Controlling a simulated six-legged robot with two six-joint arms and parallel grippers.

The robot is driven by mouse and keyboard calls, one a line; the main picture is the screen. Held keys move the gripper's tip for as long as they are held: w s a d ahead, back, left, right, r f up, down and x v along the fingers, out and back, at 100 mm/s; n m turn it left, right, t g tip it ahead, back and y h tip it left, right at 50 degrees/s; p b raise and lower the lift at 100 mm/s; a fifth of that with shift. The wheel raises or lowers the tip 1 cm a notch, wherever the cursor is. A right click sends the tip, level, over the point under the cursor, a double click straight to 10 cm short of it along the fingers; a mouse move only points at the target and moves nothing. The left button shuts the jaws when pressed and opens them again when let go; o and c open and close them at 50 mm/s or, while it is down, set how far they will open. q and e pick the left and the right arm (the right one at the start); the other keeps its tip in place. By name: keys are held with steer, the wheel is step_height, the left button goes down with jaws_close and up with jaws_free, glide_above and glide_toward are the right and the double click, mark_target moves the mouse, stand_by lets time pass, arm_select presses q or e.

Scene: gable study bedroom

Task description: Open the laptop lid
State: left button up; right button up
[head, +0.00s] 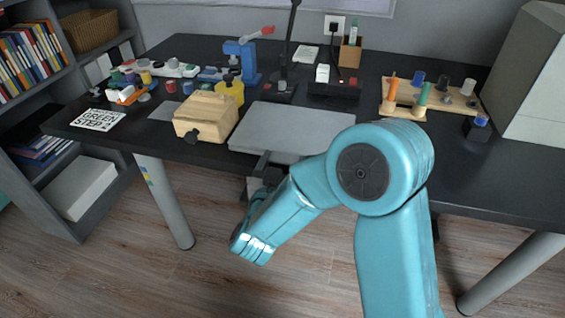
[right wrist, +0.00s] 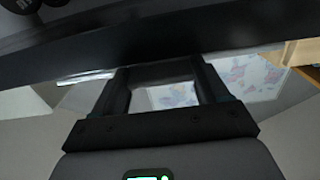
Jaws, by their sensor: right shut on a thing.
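The laptop (head: 300,128) is a flat grey slab near the front edge of the black desk in the head view. Its lid looks down flat, with no screen or keys showing. My right gripper (head: 264,160) is at the laptop's front edge, left of its middle, and is shut on the lid edge there. The exact grip is too small to make out. In the right wrist view the fingers (right wrist: 162,85) stand apart and reach up to a dark edge, which hides their tips. My left gripper is not in view.
A wooden box (head: 206,116) and a yellow cup (head: 231,92) stand left of the laptop. A black desk lamp (head: 284,86) and a power strip (head: 333,90) are behind it. A wooden rack (head: 430,98) is at the right. The desk right of the laptop is partly clear.

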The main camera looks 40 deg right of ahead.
steer(key=r+g+y+p, duration=0.1)
steer(key=r+p, duration=0.2)
steer(key=p, duration=0.2)
steer(key=w+d+r+g+y+p, duration=0.1)
steer(key=r+p, duration=0.3)
steer(key=p, duration=0.2)
steer(key=r+y+p, duration=0.1)
steer(key=r+p, duration=0.2)
steer(key=p, duration=0.3)
steer(key=shift+w+d+r+g+y, duration=0.25)
steer(key=shift+d+r+g+y, duration=0.05)
steer(key=shift+d+g, duration=0.1)
steer(key=shift+w+d+r+p, duration=0.2)
steer(key=shift+r+p, duration=0.2)
steer(key=shift+p, duration=0.1)
steer(key=shift+w+d+r+p, duration=0.2)
steer(key=shift+r+p, duration=0.15)
steer(key=shift+p, duration=0.1)
steer(key=o, duration=1.5)
steer(key=p+v, duration=0.1)
steer(key=v, duration=1.5)
steer(key=shift+a, duration=0.15)
steer(key=shift+s, duration=0.15)
